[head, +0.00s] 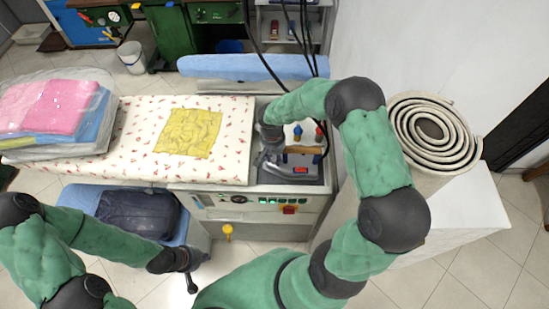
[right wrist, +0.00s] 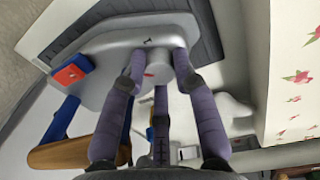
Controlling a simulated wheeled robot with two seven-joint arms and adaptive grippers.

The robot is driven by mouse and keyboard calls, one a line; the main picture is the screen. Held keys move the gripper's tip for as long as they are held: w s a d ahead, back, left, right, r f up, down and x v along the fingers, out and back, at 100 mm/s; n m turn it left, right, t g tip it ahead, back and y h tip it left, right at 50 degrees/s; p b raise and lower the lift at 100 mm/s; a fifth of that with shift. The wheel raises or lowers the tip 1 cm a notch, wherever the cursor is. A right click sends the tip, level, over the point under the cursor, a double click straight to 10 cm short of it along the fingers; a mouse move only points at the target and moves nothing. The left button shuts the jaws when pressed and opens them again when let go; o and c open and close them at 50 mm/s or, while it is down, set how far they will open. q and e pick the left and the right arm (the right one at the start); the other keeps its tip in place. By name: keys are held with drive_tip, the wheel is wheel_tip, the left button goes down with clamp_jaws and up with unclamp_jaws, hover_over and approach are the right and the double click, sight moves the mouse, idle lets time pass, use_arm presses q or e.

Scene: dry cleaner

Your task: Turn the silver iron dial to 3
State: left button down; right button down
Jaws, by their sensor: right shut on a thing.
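The silver iron (head: 312,178) stands on the grey plate at the right end of the ironing table; its silver body fills the upper middle of the right wrist view (right wrist: 110,60). Its dial (right wrist: 153,71) is a pale grey knob with a small red mark, between my right fingers. My right gripper (right wrist: 158,82) is shut on the dial, with fingers on both sides of it. In the head view my right gripper (head: 268,155) is at the iron's left side and hides the dial. The numbers on the dial are not readable. My left gripper (head: 190,268) hangs low, away from the iron; its fingers are too small to judge.
The ironing table (head: 225,140) has a flowered cover with a yellow cloth (head: 190,132) on it. Bagged folded clothes (head: 45,108) lie at its left. A rolled pale mat (head: 432,132) stands at right. Black cables (head: 290,45) hang above the iron. A dark folded garment (head: 138,214) lies below.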

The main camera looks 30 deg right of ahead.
sight(273, 158)
drive_tip(key=shift+f+m+b, duration=0.25)
drive_tip(key=shift+m+b, duration=0.5)
drive_tip(key=shift+m, duration=0.25)
drive_tip(key=shift+r+m+b, duration=0.15)
drive_tip(key=shift+m+b, duration=0.2)
drive_tip(key=shift+m, duration=0.35)
use_arm(q)
wheel_tip(273, 158, down, 3)
drive_tip(key=shift+r, duration=0.1)
use_arm(e)
drive_tip(key=c, duration=1)
unclamp_jaws()
drive_tip(key=shift+o, duration=0.2)
drive_tip(key=shift+r, duration=0.1)
wheel_tip(273, 158, up, 12)
drive_tip(key=shift+w+a, duration=0.2)
drive_tip(key=shift+a, duration=0.05)
